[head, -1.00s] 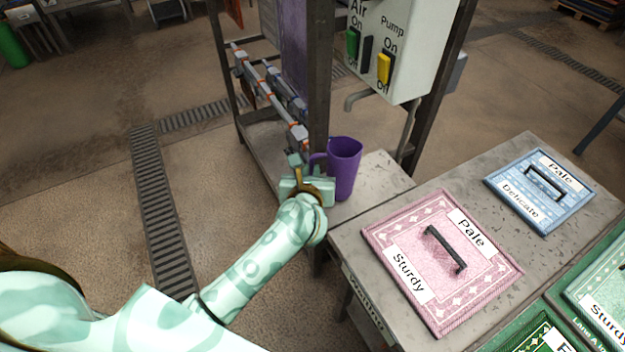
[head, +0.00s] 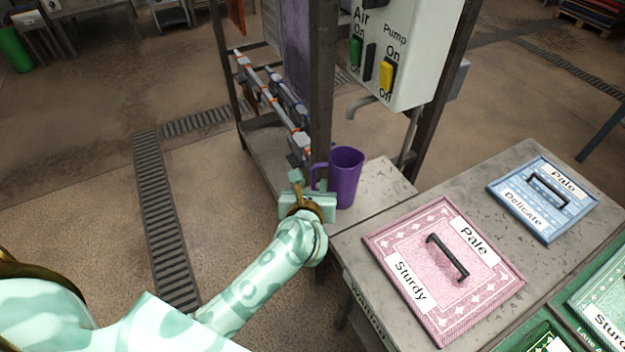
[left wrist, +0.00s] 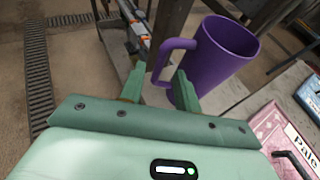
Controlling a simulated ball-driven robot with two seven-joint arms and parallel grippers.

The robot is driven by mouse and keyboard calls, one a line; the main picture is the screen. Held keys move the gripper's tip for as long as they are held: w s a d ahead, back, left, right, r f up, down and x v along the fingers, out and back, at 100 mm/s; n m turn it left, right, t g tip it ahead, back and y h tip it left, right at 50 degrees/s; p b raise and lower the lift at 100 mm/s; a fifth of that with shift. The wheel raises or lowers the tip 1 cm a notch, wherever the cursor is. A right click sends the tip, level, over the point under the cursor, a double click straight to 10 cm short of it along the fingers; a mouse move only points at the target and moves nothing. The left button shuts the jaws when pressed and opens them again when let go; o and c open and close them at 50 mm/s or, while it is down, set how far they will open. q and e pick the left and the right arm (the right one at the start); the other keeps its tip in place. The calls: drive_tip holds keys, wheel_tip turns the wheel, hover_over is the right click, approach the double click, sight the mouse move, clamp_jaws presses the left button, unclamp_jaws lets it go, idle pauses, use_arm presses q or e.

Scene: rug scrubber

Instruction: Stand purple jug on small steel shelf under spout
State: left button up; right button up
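The purple jug (head: 346,178) is upright, with its open mouth up and its handle toward my left gripper. My left gripper (head: 306,190) is at the handle, left of the jug; in the left wrist view its two fingers (left wrist: 161,80) are on either side of the jug's handle. The jug (left wrist: 222,58) fills the upper middle there. The small steel shelf (head: 388,186) is behind and below the jug, which is over its left part; I cannot tell whether the base touches it. The spout (head: 361,102) curves out below the control box, above and right of the jug. My right gripper is not in view.
A white control box (head: 405,50) with a green switch (head: 355,52) and a yellow switch (head: 387,75) hangs above the shelf. A dark post (head: 320,90) stands close behind my gripper. A table to the right holds a pink panel (head: 420,225) and a blue panel (head: 515,205).

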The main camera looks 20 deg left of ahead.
use_arm(q)
drive_tip(key=p+v, duration=0.1)
drive_tip(key=v, duration=0.8)
drive_tip(key=shift+s, duration=0.3)
wheel_tip(320, 180, down, 15)
drive_tip(key=s+m+t+h, duration=0.2)
drive_tip(key=m, duration=1.7)
drive_tip(key=s+f+m+g+h, duration=0.45)
drive_tip(key=s+f+m, duration=0.8)
drive_tip(key=f, duration=0.45)
drive_tip(key=s+a+f+m+g, duration=0.2)
drive_tip(key=s+f+m+g, duration=0.1)
drive_tip(key=s, duration=0.5)
drive_tip(key=s+a+f+m+g+y, duration=0.1)
drive_tip(key=s+a+f+m+g, duration=0.2)
drive_tip(key=s, duration=0.5)
drive_tip(key=s+a+f+m+g+y, duration=0.1)
drive_tip(key=s+a+f+m+g, duration=0.1)
drive_tip(key=s+f+m, duration=0.3)
drive_tip(key=s+m+g, duration=0.1)
drive_tip(key=s, duration=0.3)
drive_tip(key=shift+a+g, duration=0.3)
drive_tip(key=shift+g, duration=0.05)
